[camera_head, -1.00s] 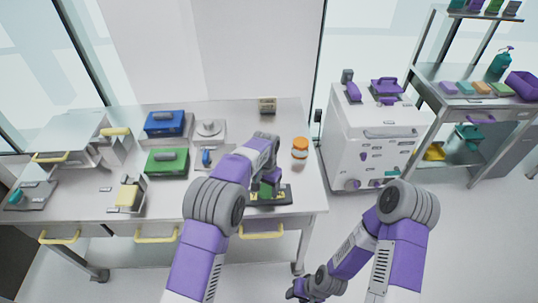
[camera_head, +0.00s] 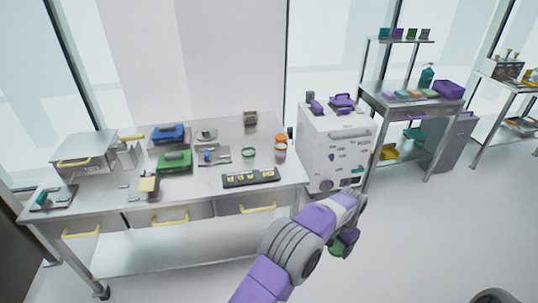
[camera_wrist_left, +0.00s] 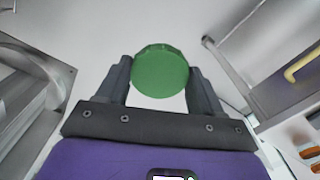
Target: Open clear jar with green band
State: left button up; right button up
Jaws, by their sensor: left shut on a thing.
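My left gripper (camera_head: 346,242) is shut on a green round lid (camera_wrist_left: 160,72), held between its two dark fingers in the left wrist view. In the head view the gripper and lid are in front of the white cabinet, off the table's right end, above the floor. The clear jar with a green band (camera_head: 249,152) stands on the table, left of an orange-capped jar (camera_head: 281,142). It looks topless, but it is small here. My right gripper is not in view.
The steel table (camera_head: 215,185) holds a dark tray with yellow-marked items (camera_head: 251,177), a green box (camera_head: 175,161) and a blue box (camera_head: 169,134). A white cabinet (camera_head: 335,150) stands right of the table. Open floor lies in front.

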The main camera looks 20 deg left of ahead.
aim_at(248, 150)
jog(key=z, duration=0.4)
jog(key=i, duration=1.05)
jog(key=u, duration=0.6)
jog(key=i, duration=0.85)
jog(key=u, duration=1)
jog(key=i, duration=0.6)
